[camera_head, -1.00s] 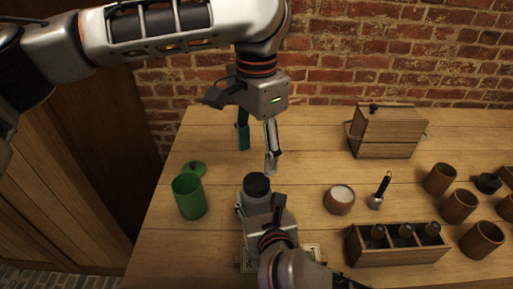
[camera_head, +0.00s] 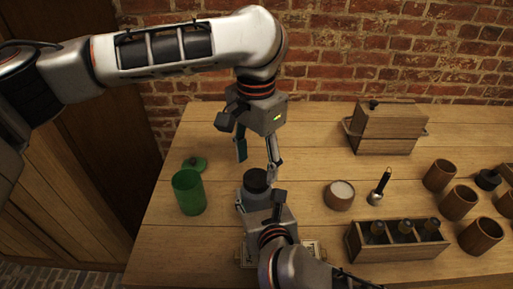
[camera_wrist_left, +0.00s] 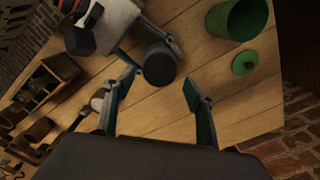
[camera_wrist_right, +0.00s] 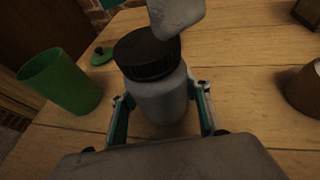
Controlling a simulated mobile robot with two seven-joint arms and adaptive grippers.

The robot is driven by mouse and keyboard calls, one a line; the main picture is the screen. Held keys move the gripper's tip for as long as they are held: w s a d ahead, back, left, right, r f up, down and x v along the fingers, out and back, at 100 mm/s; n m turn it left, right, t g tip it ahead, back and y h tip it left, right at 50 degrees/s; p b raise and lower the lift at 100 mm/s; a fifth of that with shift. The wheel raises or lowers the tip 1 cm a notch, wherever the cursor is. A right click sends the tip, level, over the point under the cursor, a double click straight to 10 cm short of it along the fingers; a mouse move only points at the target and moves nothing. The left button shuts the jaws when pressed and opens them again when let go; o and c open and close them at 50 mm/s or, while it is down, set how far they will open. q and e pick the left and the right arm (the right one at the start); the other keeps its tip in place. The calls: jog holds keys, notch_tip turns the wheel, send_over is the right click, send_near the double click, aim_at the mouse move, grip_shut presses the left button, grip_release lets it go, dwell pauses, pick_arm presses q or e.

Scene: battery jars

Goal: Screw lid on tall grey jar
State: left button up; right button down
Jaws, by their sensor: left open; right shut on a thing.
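The tall grey jar (camera_wrist_right: 162,98) stands upright between the fingers of my right gripper (camera_wrist_right: 162,110), which is shut on its body. A black ribbed lid (camera_wrist_right: 147,52) sits on the jar's mouth; I cannot tell how tightly it is screwed. The lid also shows in the head view (camera_head: 257,179) and in the left wrist view (camera_wrist_left: 160,68). My left gripper (camera_head: 257,158) is open and empty, just above and behind the lid. In the left wrist view its fingertips (camera_wrist_left: 162,80) are spread wide, with the lid beyond them. In the head view my right gripper hides most of the jar.
A green jar (camera_head: 188,192) stands open to the left, with its green lid (camera_head: 194,164) behind it. To the right are a round wooden pot (camera_head: 339,195), a dark-handled tool (camera_head: 379,188), a bottle crate (camera_head: 398,241), wooden cups (camera_head: 459,202) and a wooden box (camera_head: 385,128).

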aim_at(257, 177)
pick_arm(q)
jog(key=shift+f, duration=1.75)
jog(key=c, duration=1.1)
jog(key=m, duration=0.5)
jog(key=shift+c, duration=0.2)
jog(key=m, duration=1.6)
jog(key=o, duration=1.3)
